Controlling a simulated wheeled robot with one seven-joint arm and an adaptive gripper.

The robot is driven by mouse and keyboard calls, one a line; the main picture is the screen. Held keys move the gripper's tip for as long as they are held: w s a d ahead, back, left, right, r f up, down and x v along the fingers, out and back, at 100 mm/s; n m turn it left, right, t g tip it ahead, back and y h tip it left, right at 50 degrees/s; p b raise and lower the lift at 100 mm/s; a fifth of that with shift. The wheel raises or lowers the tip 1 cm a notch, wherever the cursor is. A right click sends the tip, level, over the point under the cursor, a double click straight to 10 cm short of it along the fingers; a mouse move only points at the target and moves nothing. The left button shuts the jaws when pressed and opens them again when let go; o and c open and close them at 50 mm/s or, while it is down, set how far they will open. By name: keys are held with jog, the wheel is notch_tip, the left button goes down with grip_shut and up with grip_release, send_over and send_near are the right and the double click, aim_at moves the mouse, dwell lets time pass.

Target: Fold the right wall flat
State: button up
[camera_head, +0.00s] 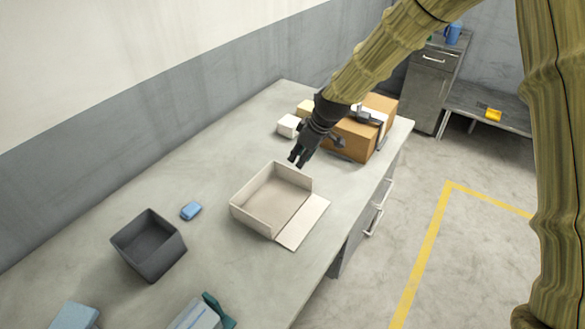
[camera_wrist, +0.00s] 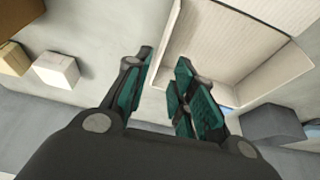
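A shallow beige box (camera_head: 270,200) with an open top sits on the grey table. Its lower-right wall (camera_head: 303,222) lies folded outward, looking flat on the table. The upper-right, upper-left and lower-left walls stand up. My gripper (camera_head: 298,158) is above the table by the upper-right wall, seemingly apart from it. In the wrist view, my gripper's fingers (camera_wrist: 165,60) are open with nothing between them. The box (camera_wrist: 210,45) fills the upper right there, partly cut off by the frame, and the right finger overlaps its near edge.
A dark grey bin (camera_head: 148,245) and a blue block (camera_head: 191,211) stand left of the box. A white cube (camera_head: 288,125), a yellow block (camera_head: 306,108) and a cardboard carton (camera_head: 357,138) are behind my gripper. The table's right edge is near the flap.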

aim_at(293, 170)
jog(key=shift+p+x, duration=1.15)
jog(key=shift+x, duration=2.85)
grip_shut()
